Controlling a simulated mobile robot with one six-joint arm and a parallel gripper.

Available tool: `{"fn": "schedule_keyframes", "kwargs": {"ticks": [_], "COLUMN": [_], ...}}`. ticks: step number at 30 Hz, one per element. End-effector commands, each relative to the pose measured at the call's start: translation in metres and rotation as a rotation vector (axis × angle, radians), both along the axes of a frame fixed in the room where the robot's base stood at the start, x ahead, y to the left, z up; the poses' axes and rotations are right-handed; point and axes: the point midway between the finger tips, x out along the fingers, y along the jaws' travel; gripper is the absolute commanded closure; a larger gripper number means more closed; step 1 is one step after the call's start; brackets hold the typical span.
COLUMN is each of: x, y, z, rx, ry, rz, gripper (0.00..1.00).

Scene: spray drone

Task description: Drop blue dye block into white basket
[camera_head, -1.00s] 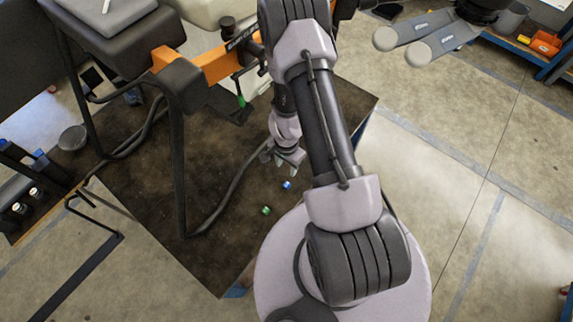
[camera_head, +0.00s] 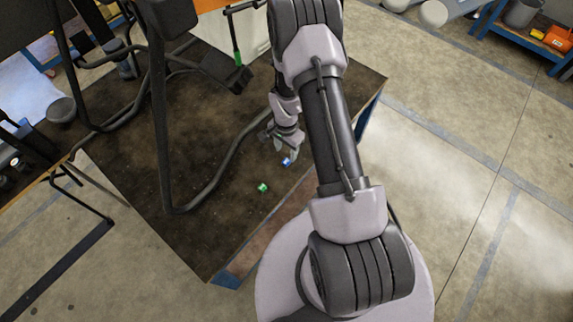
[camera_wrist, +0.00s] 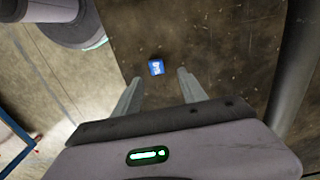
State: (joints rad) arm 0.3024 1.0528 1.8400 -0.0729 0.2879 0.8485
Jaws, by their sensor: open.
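The blue dye block (camera_head: 286,162) is a small cube on the dark brown tabletop. My gripper (camera_head: 284,149) is just above and beside it, pointing down. In the wrist view the blue block (camera_wrist: 156,68) lies just beyond and between the two open fingertips (camera_wrist: 158,78), with nothing held. I cannot tell whether the fingers are level with it. A white container-like object (camera_head: 250,35) stands at the back of the table, partly hidden by my arm; I cannot tell if it is the white basket.
A small green block (camera_head: 263,187) lies left of and nearer than the blue one. The spray drone's dark tubular legs (camera_head: 160,130) stand on the left of the table, with a curved tube close to the blocks. The table's right edge (camera_head: 345,140) is near my arm.

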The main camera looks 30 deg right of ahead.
Motion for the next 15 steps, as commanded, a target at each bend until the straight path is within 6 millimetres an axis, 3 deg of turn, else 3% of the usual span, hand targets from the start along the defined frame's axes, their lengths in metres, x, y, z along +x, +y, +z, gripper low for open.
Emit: {"fn": "schedule_keyframes", "kwargs": {"ticks": [9,15], "x": [-0.006,-0.006], "y": [0.003,0.003], "z": [-0.052,-0.053], "rx": [0.001,0.0], "ry": [0.001,0.0], "rz": [0.001,0.001], "gripper": [0.51,0.51]}}
